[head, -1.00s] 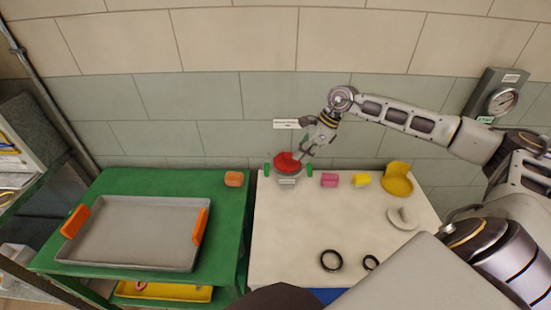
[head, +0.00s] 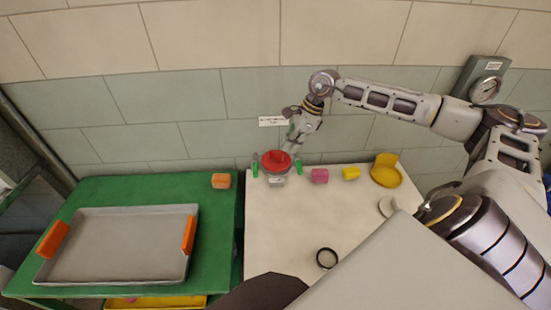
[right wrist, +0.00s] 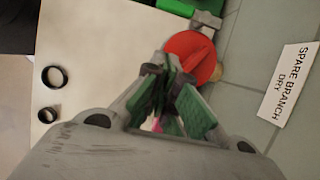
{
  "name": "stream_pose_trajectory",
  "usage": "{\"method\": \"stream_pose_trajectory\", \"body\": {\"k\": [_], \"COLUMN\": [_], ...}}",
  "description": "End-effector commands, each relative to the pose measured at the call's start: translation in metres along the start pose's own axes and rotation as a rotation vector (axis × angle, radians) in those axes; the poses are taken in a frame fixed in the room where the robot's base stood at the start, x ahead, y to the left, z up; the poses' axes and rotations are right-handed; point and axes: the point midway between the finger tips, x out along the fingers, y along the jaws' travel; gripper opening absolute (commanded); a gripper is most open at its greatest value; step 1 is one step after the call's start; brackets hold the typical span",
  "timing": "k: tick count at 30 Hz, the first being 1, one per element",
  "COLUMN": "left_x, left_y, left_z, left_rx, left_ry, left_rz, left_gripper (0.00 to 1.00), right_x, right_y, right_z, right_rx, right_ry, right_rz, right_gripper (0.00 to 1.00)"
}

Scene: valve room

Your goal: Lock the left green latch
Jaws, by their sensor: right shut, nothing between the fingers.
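A round red valve (head: 276,162) stands at the back left of the white table, with a green latch on each side. The left green latch (head: 255,168) stands upright. The right green latch (head: 298,168) is beside my right gripper (head: 292,150). My right gripper is shut and empty, just behind and right of the red valve. In the right wrist view its fingers (right wrist: 170,98) are together below the red valve (right wrist: 192,57), and the left green latch (right wrist: 176,7) is at the top edge. Contact with the valve is unclear. My left gripper is out of view.
A pink block (head: 319,176), a yellow block (head: 351,173) and a yellow holder (head: 386,171) stand right of the valve. A black ring (head: 327,258) lies in front. A grey tray (head: 120,275) sits on the green table. The tiled wall is close behind; a sign (head: 273,121) hangs there.

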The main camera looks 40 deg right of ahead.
Motion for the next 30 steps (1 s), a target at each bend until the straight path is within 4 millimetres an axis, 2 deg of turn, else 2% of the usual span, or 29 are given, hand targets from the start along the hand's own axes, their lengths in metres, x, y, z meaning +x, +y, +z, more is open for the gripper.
{"method": "stream_pose_trajectory", "body": {"k": [6,11,30], "left_x": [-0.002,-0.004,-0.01], "left_y": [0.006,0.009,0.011], "left_z": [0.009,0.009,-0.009], "left_rx": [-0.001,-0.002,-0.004], "left_ry": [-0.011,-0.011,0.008], "left_rz": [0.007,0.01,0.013], "left_gripper": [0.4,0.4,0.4], "right_x": [0.01,0.025,0.093], "right_y": [0.0,0.001,0.001], "right_z": [0.0,0.0,0.001], "right_rx": [0.001,0.001,0.001], "right_ry": [-0.001,-0.001,-0.002], "right_rz": [0.001,0.002,0.003], "right_gripper": [0.0,0.0,0.0]}}
